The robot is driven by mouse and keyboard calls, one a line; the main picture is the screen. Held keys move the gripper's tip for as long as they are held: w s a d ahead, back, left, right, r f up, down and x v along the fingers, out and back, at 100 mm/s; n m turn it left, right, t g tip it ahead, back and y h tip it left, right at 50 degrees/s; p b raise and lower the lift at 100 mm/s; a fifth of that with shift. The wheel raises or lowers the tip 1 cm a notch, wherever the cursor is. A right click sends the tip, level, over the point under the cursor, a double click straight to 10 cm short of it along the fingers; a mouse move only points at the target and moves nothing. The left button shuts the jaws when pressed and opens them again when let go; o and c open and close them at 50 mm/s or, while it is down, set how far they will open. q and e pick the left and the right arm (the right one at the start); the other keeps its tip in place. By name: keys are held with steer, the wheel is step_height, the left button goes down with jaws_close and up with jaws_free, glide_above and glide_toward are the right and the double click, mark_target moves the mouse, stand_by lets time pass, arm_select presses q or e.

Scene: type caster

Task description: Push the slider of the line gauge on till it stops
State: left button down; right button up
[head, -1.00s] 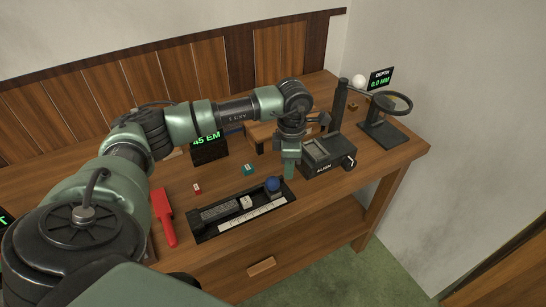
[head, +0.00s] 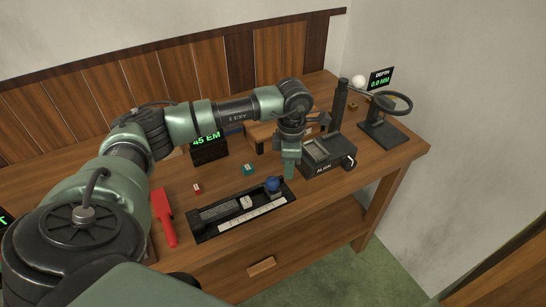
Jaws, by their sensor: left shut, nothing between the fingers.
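The line gauge (head: 205,232) is a long dark tray with a white scale strip, lying near the front edge of the wooden table. A white block (head: 247,202) sits in its channel, and a blue knob (head: 273,184) stands at its right end. I cannot tell for sure which of these belongs to the slider. My left gripper (head: 289,172) points down just right of and behind the blue knob. It is shut and empty; whether it touches the knob cannot be told. My right gripper is not in view.
A black device marked ALIGN (head: 328,158) stands close right of the gripper. A depth gauge stand (head: 383,135) is at the far right. A display reading 45 EM (head: 208,150) stands behind. A red tool (head: 164,217) and small red and teal blocks (head: 249,169) lie on the table.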

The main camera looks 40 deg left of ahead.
mark_target(267, 182)
arm_select(q)
steer(key=shift+s+a+b, duration=0.15)
steer(key=shift+s+a, duration=0.15)
steer(key=shift+s, duration=0.45)
steer(key=shift+s+a+b, duration=0.2)
steer(key=shift+s+a, duration=0.15)
steer(key=shift+s, duration=0.4)
steer(key=shift+s+a+b, duration=0.15)
steer(key=shift+s+a, duration=0.15)
steer(key=shift+s, duration=0.45)
stand_by(2.4)
steer(key=shift+s+a+b, duration=0.35)
steer(key=shift+s, duration=0.45)
stand_by(1.0)
steer(key=shift+s+a, duration=0.1)
steer(key=shift+s, duration=0.15)
steer(key=shift+s+a, duration=0.1)
steer(key=shift+s, duration=0.1)
steer(key=shift+s+b, duration=0.2)
steer(key=shift+b, duration=0.1)
steer(key=shift+s+a+f, duration=0.1)
steer(key=shift+s+a, duration=0.1)
stand_by(0.6)
